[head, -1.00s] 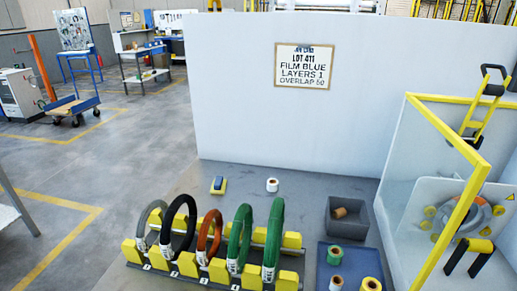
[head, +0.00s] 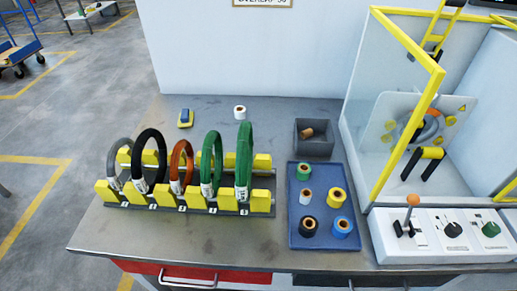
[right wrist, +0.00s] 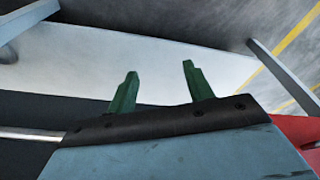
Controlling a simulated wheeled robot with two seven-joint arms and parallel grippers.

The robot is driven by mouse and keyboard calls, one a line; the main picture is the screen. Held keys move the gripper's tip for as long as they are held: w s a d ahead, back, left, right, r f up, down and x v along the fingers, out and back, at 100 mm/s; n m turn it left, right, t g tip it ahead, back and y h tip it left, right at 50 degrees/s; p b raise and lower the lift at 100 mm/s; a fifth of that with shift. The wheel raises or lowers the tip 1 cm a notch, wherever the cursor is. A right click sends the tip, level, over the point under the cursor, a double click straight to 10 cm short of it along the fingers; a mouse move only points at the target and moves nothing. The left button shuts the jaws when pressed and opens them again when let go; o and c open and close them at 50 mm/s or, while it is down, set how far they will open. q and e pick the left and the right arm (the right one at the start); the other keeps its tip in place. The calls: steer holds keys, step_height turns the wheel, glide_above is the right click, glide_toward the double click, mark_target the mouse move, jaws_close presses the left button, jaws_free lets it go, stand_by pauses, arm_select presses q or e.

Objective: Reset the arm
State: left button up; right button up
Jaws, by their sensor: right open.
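My right gripper (right wrist: 157,85) shows in the right wrist view with its two green fingers spread apart and nothing between them. A pale flat surface lies behind the fingers. Neither of my grippers shows in the head view. The coils stand upright in a yellow-blocked rack (head: 262,201) on the bench: a grey one (head: 112,160), a black one (head: 136,160), an orange one (head: 174,165) and green ones (head: 204,160). A further grey-and-orange coil (head: 432,125) is at the wrapping machine inside the yellow-framed guard (head: 437,75).
A blue tray (head: 322,219) holds several tape rolls. A grey bin (head: 316,149) holds a brown roll. A white roll (head: 240,112) and a blue-yellow item (head: 186,117) stand at the back. A control panel (head: 430,236) sits front right. The bench front is clear.

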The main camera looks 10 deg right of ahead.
steer(key=s+d+f+g, duration=0.1)
steer(key=s+d+f, duration=0.2)
steer(key=s+f, duration=1.2)
steer(key=shift+s, duration=0.75)
